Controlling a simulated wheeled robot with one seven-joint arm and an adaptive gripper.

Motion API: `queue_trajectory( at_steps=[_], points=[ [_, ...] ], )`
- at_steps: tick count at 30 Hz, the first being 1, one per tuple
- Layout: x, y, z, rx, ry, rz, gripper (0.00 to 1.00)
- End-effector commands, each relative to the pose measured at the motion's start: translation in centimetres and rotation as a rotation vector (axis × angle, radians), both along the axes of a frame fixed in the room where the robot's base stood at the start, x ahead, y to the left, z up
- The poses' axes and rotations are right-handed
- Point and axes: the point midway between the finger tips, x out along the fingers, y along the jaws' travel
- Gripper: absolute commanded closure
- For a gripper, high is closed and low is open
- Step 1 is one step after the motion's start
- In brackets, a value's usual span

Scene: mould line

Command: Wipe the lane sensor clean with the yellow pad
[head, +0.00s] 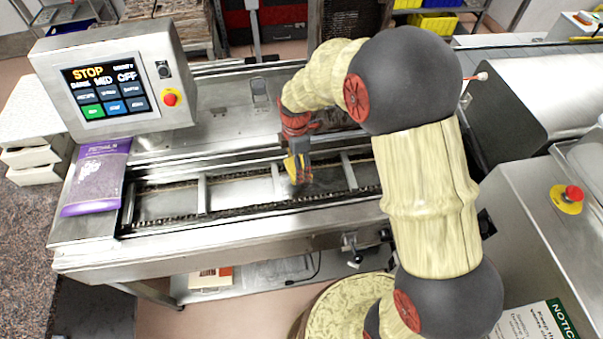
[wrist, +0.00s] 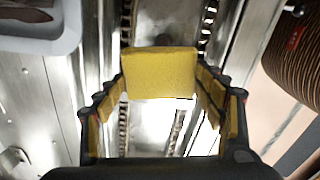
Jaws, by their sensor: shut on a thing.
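My gripper (head: 298,170) points down over the chain lane (head: 235,193) of the steel machine, near its middle. In the wrist view my gripper (wrist: 162,88) is shut on the yellow pad (wrist: 160,75), held between both fingers above the lane. Only a small bit of yellow shows at the gripper in the head view. A dark round spot shows just beyond the pad's far edge in the wrist view; I cannot tell whether it is the lane sensor. I cannot make out the sensor elsewhere. Whether the pad touches anything below is unclear.
A control panel (head: 105,88) reading STOP stands at the left. A purple bag (head: 97,178) lies on the machine's left end. A white tray (wrist: 66,38) shows at the wrist view's upper left. A steel cabinet with a red button (head: 573,193) stands at right.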

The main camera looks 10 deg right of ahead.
Motion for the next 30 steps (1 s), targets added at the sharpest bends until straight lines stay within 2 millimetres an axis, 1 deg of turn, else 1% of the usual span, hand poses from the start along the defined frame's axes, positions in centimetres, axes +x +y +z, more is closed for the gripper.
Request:
queue_trajectory(
  at_steps=[9, 16, 23, 30],
  points=[
    [0.3, 0.4, 0.7, 0.000, 0.002, -0.001, 0.59],
    [0.4, 0.9, 0.6, 0.000, 0.002, -0.003, 0.59],
    [0.5, 1.1, 0.2, 0.000, 0.001, -0.005, 0.59],
    [0.3, 0.7, -1.2, 0.000, 0.001, -0.004, 0.59]
  ],
)
